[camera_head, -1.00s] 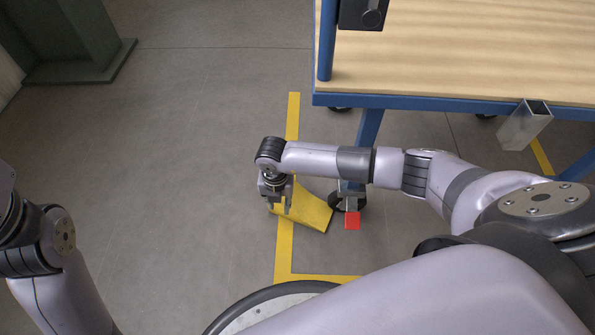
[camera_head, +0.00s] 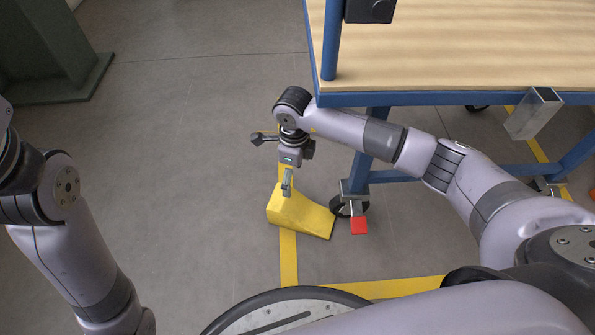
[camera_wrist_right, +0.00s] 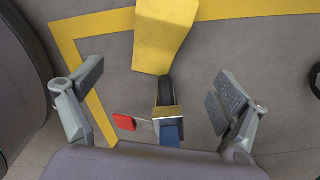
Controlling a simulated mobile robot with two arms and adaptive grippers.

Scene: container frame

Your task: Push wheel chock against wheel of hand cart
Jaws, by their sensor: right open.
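The yellow wedge-shaped wheel chock (camera_head: 300,215) lies on the floor with its thin end toward the black caster wheel (camera_head: 338,209) of the hand cart (camera_head: 430,100). In the right wrist view, the chock (camera_wrist_right: 163,38) lies at the top, in line with the wheel (camera_wrist_right: 166,90). I cannot tell whether chock and wheel touch. My right gripper (camera_head: 287,183) overlaps the chock's tall end in the head view. In the wrist view, its two fingers (camera_wrist_right: 163,103) are spread wide with nothing gripped. My left arm shows at the left edge, but its gripper is out of view.
A red brake pedal (camera_head: 360,225) sticks out beside the wheel. Yellow floor tape (camera_head: 289,262) runs by the chock. A blue cart leg (camera_head: 367,155) stands close to my right forearm. The floor left of the chock is clear, up to a dark green base (camera_head: 70,85).

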